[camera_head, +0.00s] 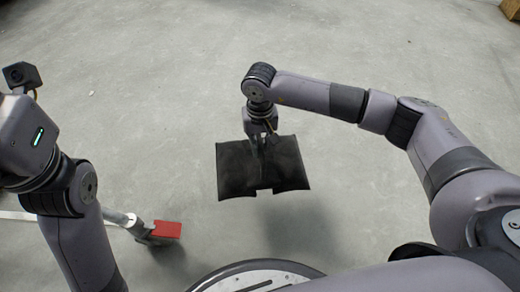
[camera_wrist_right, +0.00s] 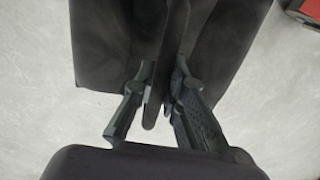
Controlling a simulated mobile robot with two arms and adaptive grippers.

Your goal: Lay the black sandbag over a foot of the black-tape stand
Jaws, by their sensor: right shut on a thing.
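The black sandbag (camera_head: 287,163) hangs in the air in the head view, its two flat halves spread to either side. My right gripper (camera_head: 259,142) is above its middle. In the right wrist view the sandbag (camera_wrist_right: 105,45) fills the top, and the fingers of my right gripper (camera_wrist_right: 158,95) are shut on its middle strip. A shadow lies on the floor beside and below it. I cannot pick out a stand with black tape in either view. My left arm is at the left edge, but its gripper fingers are not in view.
A red piece also shows in the right wrist view (camera_wrist_right: 308,8). A brown box (camera_head: 511,8) is at the far top right. The concrete floor ahead is clear.

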